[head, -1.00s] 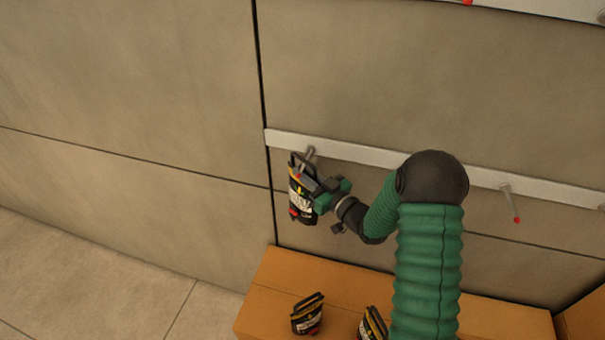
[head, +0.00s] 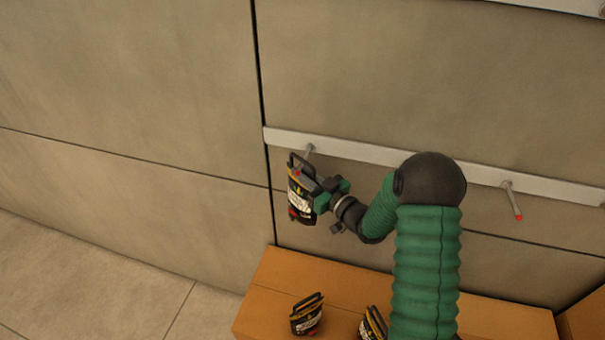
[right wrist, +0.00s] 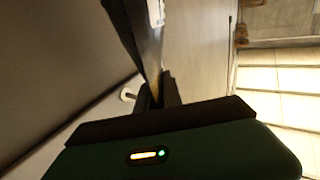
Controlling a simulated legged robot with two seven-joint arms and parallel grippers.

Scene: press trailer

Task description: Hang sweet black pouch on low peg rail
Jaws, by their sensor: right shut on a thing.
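The black pouch (head: 299,196), with a white label, yellow marks and a handle loop on top, is held upright at the left end of the low peg rail (head: 370,154). My right gripper (head: 323,193) is shut on its right side. The left peg (head: 309,151) comes out of the rail right at the pouch's handle; I cannot tell whether it passes through the loop. In the right wrist view the pouch (right wrist: 150,40) shows edge-on between the jaws, dark and blurred. My left gripper is not in view.
A brown box (head: 285,277) stands below the rail with two similar pouches, a left one (head: 307,314) and a right one (head: 373,323), partly hidden by my arm. Another peg (head: 513,201) with a red tip, to the right, is empty. A higher rail (head: 560,4) runs along the top edge.

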